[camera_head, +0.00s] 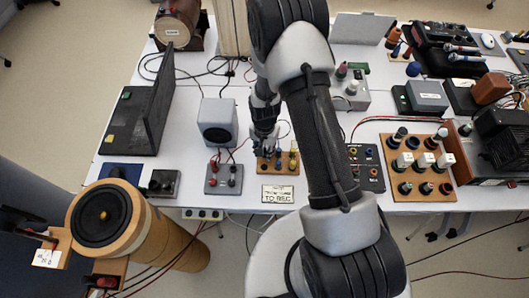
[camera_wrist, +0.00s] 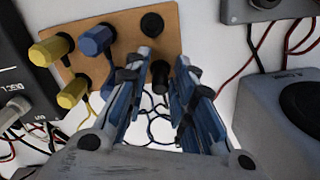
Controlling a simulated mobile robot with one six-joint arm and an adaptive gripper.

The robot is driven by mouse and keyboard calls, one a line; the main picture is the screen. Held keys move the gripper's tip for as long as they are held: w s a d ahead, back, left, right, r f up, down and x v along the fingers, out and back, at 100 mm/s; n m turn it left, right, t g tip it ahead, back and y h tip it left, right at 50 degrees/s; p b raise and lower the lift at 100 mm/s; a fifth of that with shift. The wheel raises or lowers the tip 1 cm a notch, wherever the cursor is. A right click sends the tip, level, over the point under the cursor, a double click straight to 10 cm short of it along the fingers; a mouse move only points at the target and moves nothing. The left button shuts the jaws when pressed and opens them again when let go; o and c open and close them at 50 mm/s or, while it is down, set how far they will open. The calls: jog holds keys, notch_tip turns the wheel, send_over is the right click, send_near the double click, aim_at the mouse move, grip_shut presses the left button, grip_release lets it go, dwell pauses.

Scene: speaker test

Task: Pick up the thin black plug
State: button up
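A thin black plug (camera_wrist: 160,75) stands at the edge of a small brown board (camera_wrist: 174,35) in the wrist view. My gripper (camera_wrist: 163,66) is open, with one finger on each side of this plug and a small gap visible at each side. In the head view my gripper (camera_head: 264,143) points down over the same board (camera_head: 284,171), and the thin plug is hidden there. The board also holds yellow plugs (camera_wrist: 48,50), a blue plug (camera_wrist: 96,40) and a wider black round plug (camera_wrist: 152,24).
A grey speaker (camera_head: 217,122) stands just left of my gripper. A grey box with plugs (camera_head: 224,181) lies in front of it. A dark connector box (camera_head: 365,167) and a larger plug board (camera_head: 435,192) lie to the right. Loose wires (camera_wrist: 295,40) run nearby.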

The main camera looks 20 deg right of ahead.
grip_shut()
jog(key=shift+r, duration=0.15)
dwell(0.4)
notch_tip(320, 180, up, 20)
jog(key=p, duration=0.4)
jog(key=shift+p, duration=0.35)
notch_tip(320, 180, up, 4)
jog(key=p, duration=0.3)
